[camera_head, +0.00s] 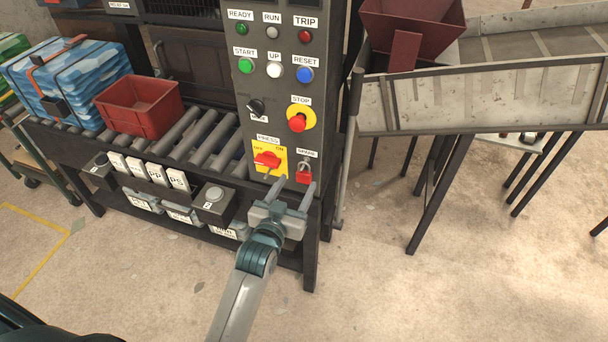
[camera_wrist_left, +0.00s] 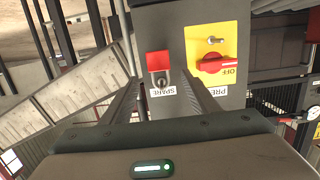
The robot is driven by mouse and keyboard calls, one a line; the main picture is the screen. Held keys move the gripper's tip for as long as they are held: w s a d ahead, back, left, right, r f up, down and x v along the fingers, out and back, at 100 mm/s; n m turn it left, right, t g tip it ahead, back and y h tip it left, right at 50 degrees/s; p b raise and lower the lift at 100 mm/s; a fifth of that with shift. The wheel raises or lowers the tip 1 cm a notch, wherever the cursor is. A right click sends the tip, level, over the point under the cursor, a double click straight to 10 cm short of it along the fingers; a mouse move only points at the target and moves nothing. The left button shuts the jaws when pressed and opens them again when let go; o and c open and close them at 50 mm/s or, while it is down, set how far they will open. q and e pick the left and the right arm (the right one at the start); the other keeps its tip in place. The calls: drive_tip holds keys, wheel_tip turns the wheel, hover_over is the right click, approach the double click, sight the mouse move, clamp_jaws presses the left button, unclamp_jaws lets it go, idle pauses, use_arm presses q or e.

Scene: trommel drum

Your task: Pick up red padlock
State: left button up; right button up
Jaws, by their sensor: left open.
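The red padlock (camera_head: 304,177) hangs by its shackle from a metal fitting under the SPARE label, low on the grey control panel. In the left wrist view the padlock (camera_wrist_left: 159,64) appears upside down, between the lines of my two fingers. My left gripper (camera_head: 290,188) is open and empty, in front of the panel's lower edge. In the wrist view its fingers (camera_wrist_left: 160,82) point toward the panel on either side of the padlock. I cannot tell the remaining gap exactly, and I see no grip on the padlock. My right gripper is not in view.
A red rotary switch on a yellow plate (camera_head: 278,155) sits just left of the padlock. A red stop button (camera_head: 297,123) is above it. A roller conveyor with a red bin (camera_head: 135,108) is at left. Open floor (camera_head: 385,290) lies at right.

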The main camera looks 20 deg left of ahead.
sight(303, 176)
use_arm(q)
drive_tip(key=shift+w, duration=0.1)
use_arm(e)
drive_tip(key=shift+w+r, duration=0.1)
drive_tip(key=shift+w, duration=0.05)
use_arm(q)
drive_tip(key=shift+w+f, duration=0.1)
drive_tip(key=shift+w, duration=0.15)
drive_tip(key=w, duration=0.1)
drive_tip(key=w+f+p, duration=0.1)
drive_tip(key=w, duration=0.1)
drive_tip(key=shift+w+d, duration=0.1)
drive_tip(key=shift+w, duration=0.1)
drive_tip(key=shift+w+p, duration=0.3)
drive_tip(key=shift+w+f, duration=0.15)
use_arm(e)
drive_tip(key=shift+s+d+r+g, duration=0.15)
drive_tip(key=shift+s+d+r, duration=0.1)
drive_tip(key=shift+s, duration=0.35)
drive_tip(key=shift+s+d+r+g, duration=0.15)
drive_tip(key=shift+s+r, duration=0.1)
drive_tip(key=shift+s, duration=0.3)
use_arm(q)
drive_tip(key=c, duration=1.2)
